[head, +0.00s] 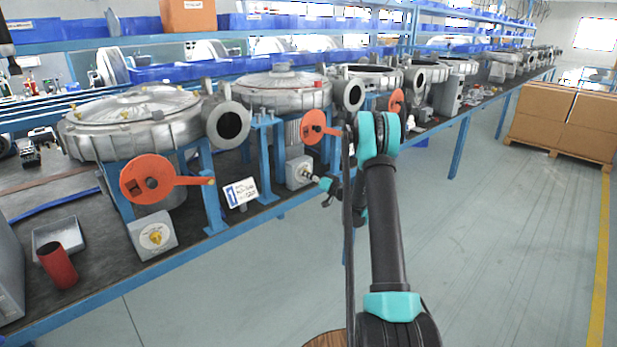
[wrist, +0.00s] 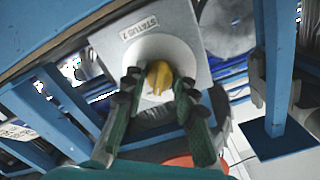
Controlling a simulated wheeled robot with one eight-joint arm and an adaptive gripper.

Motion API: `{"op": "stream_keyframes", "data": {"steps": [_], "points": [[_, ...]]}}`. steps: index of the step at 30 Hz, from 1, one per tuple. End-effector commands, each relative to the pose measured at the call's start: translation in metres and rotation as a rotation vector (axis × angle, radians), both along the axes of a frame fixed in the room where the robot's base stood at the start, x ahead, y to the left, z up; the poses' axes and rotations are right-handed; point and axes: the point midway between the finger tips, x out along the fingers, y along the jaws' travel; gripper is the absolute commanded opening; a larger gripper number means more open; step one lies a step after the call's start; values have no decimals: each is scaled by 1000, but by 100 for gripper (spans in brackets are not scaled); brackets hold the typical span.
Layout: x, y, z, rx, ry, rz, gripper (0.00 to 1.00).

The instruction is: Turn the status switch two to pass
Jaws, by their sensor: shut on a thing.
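The status switch is a grey box with a round white dial (wrist: 178,48) and a yellow knob (wrist: 158,78) in the wrist view. Its label (wrist: 140,27) reads STATUS with a blurred digit. My gripper (wrist: 160,88) has its two dark fingers on either side of the knob, shut on it. The fingers cover part of the dial, so the knob's exact angle and the dial marks cannot be read. In the head view the grey box (head: 297,171) sits under the second blower, with my gripper (head: 313,178) at its front face.
Another grey switch box (head: 153,235) with a yellow knob stands nearer, under the first blower. Orange crank discs (head: 147,179) and blue stands (head: 212,190) crowd the bench edge. A small sign (head: 240,192) and a red cylinder (head: 57,265) are on the bench.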

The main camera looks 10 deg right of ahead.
Motion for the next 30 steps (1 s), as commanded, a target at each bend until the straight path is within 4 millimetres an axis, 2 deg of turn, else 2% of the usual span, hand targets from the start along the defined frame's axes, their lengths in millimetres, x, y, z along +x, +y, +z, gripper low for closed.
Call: {"op": "stream_keyframes", "data": {"steps": [9,26,27,30], "points": [[-1,0,0,112,82,0,0],[-1,0,0,139,101,0,0],[-1,0,0,139,101,0,30],[0,0,0,139,101,0,43]]}}
